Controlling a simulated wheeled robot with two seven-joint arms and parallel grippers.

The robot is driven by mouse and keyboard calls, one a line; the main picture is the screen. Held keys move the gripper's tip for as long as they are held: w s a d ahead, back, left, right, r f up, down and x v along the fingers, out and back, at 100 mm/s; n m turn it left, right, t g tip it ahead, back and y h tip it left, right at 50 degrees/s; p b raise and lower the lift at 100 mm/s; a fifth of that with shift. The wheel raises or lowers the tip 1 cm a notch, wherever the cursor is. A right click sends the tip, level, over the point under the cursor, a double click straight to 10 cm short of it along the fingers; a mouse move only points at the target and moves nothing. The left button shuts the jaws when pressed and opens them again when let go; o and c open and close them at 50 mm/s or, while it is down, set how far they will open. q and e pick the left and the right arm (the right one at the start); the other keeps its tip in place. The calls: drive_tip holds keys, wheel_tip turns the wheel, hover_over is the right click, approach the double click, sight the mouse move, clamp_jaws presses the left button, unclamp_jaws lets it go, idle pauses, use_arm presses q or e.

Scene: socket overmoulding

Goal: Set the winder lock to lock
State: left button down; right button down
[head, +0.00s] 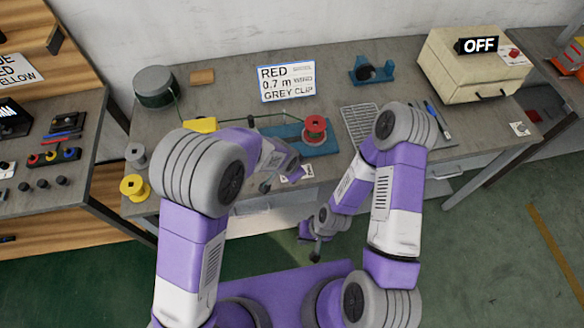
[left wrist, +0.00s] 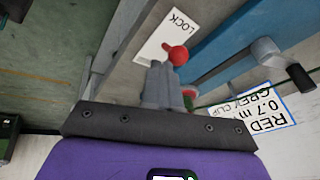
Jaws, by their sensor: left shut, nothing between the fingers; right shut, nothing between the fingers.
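The winder lock shows in the left wrist view as a lever with a red ball knob (left wrist: 177,55), beside a white label (left wrist: 168,36) reading LOCK. My left gripper (left wrist: 158,68) is shut and empty, its fingertips close to the knob; I cannot tell whether they touch. The blue winder (head: 287,135) lies on the bench in the head view, with a red spool (head: 315,127) at its right end. My left wrist hides the lever there. My right gripper (head: 316,256) is shut and empty, pointing down in front of the bench.
A sign (head: 287,81) reading RED, 0.7 m, GREY CLIP stands behind the winder. A dark green reel (head: 155,87) and a yellow object (head: 201,125) are to the left. A grey grid tray (head: 361,122) and a cream machine (head: 465,65) marked OFF are to the right.

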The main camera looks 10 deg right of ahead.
use_arm(q)
drive_tip(key=s+a+r+p, duration=0.1)
drive_tip(key=s+a+r, duration=0.3)
drive_tip(key=r, duration=0.5)
drive_tip(key=shift+s+a, duration=0.35)
drive_tip(key=shift+s, duration=0.7)
drive_tip(key=shift+f, duration=0.1)
drive_tip(key=s+a+f+n+g, duration=0.1)
drive_tip(key=s+a+f+n, duration=0.3)
drive_tip(key=f, duration=0.3)
drive_tip(key=s+a+f+n+g+h, duration=0.1)
drive_tip(key=s+a+f+n, duration=0.3)
drive_tip(key=f, duration=0.4)
drive_tip(key=s+a+f+n+g, duration=0.1)
drive_tip(key=s+a+f+n, duration=0.3)
drive_tip(key=a+f+n, duration=0.2)
wheel_tip(320, 180, down, 2)
drive_tip(key=shift+a+f+n+h, duration=0.1)
drive_tip(key=shift+a+n+h, duration=0.15)
drive_tip(key=shift+n, duration=0.65)
